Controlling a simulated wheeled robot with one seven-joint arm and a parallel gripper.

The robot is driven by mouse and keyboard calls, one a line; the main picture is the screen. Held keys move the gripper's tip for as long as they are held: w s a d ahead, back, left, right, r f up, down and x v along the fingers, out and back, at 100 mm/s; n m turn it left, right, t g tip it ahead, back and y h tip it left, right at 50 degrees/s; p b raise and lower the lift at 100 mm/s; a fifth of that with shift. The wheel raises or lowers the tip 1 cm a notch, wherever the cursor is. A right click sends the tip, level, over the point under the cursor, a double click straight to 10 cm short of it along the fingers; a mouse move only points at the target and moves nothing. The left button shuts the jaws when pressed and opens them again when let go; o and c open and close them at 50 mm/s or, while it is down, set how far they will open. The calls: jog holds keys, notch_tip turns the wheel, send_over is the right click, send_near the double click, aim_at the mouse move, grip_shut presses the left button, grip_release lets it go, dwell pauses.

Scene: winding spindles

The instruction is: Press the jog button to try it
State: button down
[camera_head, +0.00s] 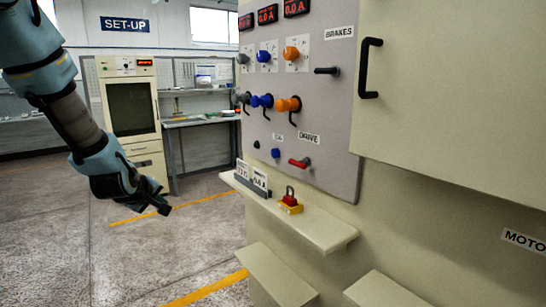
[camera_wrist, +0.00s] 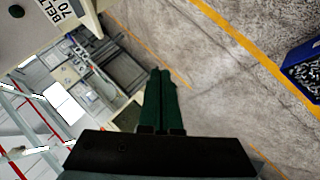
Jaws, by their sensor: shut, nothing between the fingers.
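The grey control panel (camera_head: 330,110) is at the upper middle of the head view. Low on it sit a blue round button (camera_head: 275,153) and a small dark button (camera_head: 256,144). A small label (camera_head: 278,137) above the blue button is too small to read surely, so I cannot tell which button is the jog button. My gripper (camera_head: 165,210) hangs left of the panel and lower than the buttons, apart from everything. In the wrist view its two dark green fingers (camera_wrist: 160,75) are together and empty. The buttons do not show in the wrist view.
A red handle (camera_head: 299,162) sits right of the blue button, under the DRIVE label. Orange and blue knobs and levers stick out above. Open floor lies around my gripper. A blue bin (camera_wrist: 300,75) shows in the wrist view.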

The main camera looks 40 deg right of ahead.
aim_at(274, 153)
jog(key=d+r+n+t+h, duration=0.1)
jog(key=d+r+n+h, duration=0.1)
jog(key=d, duration=0.6)
jog(key=s+d+r+n+t+h+b, duration=0.1)
jog(key=d+n+h, duration=0.3)
jog(key=d, duration=0.4)
jog(key=s+d+r+n+t+h, duration=0.1)
jog(key=d+r+n+t+h, duration=0.2)
jog(key=d, duration=0.6)
jog(key=shift+s+r+n, duration=0.15)
jog(key=shift+r+n, duration=0.2)
jog(key=shift+n, duration=0.75)
jog(key=d, duration=0.7)
jog(key=shift+s+d+f, duration=0.15)
jog(key=shift+s, duration=0.05)
jog(key=shift+d+b, duration=0.35)
jog(key=shift+d, duration=0.45)
jog(key=shift+d+b, duration=0.25)
jog(key=shift+b, duration=0.2)
